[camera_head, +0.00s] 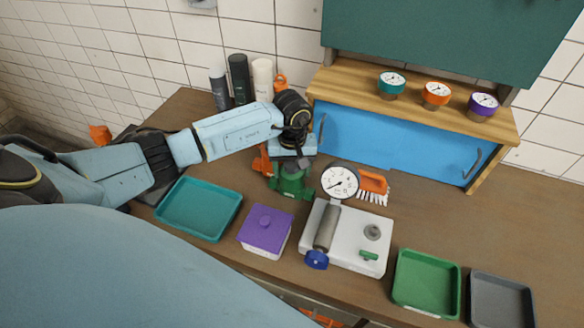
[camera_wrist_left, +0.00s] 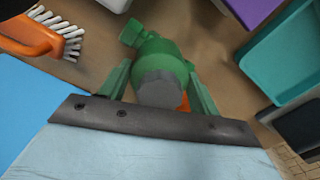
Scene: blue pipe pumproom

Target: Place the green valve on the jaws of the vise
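The green valve (camera_head: 291,184), with a grey round cap, stands on the bench below my left gripper (camera_head: 291,171). In the left wrist view the green valve (camera_wrist_left: 155,57) lies between the two green fingers of my left gripper (camera_wrist_left: 157,72). The fingers straddle it; I cannot tell whether they press on it. An orange part (camera_head: 263,160) shows just behind and left of the valve, partly hidden by my gripper. I cannot clearly make out a vise or its jaws. My right gripper is not in view.
A gauge (camera_head: 339,182) and an orange brush (camera_head: 373,184) lie right of the valve. In front are a white unit (camera_head: 345,252) with a grey cylinder, a purple-lidded box (camera_head: 265,226) and a teal tray (camera_head: 200,207). Green (camera_head: 427,281) and grey (camera_head: 500,300) trays stand right. A shelf rises behind.

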